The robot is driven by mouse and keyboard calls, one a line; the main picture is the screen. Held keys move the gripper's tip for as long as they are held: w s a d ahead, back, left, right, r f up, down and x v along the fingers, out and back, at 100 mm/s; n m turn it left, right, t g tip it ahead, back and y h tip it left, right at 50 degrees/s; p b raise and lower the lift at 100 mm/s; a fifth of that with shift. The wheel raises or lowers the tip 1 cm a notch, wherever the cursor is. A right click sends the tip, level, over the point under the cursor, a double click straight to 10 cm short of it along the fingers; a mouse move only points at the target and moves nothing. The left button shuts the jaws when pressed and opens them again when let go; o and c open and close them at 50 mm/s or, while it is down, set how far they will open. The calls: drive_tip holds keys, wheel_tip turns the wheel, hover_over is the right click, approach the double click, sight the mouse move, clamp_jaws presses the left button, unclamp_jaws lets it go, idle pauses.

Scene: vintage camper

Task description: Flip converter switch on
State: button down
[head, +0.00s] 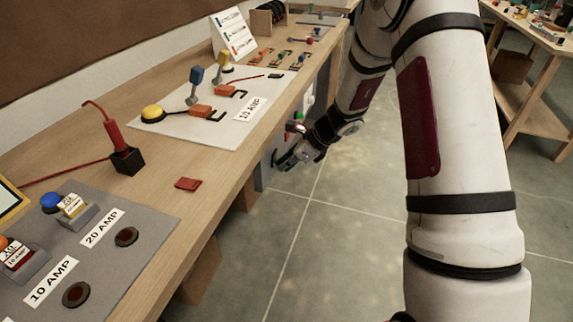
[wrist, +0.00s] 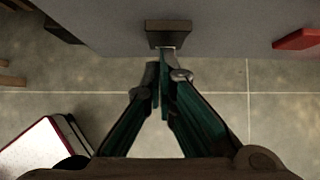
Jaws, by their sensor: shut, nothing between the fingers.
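The likely converter switch is a dark block (wrist: 168,27) with a short pale lever, on a grey panel (wrist: 105,20) in the wrist view. My gripper (wrist: 164,72) has its teal-green fingers shut together, with nothing between them. Its tips point at the pale lever and lie very close to it; I cannot tell if they touch. The switch's setting cannot be read. In the head view my gripper (head: 284,158) is low beside the bench's front edge, by the grey front panel (head: 265,168). The switch cannot be made out there.
A red part (wrist: 298,39) juts from the panel at right in the wrist view. The wooden bench (head: 215,165) carries a white board (head: 180,130) with levers, a black box with a red plug (head: 126,160) and a grey fuse board (head: 150,215). Tiled floor (head: 320,250) is open beside it.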

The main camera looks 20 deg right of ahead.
drive_tip(key=shift+r, duration=0.2)
drive_tip(key=shift+r+p, duration=0.65)
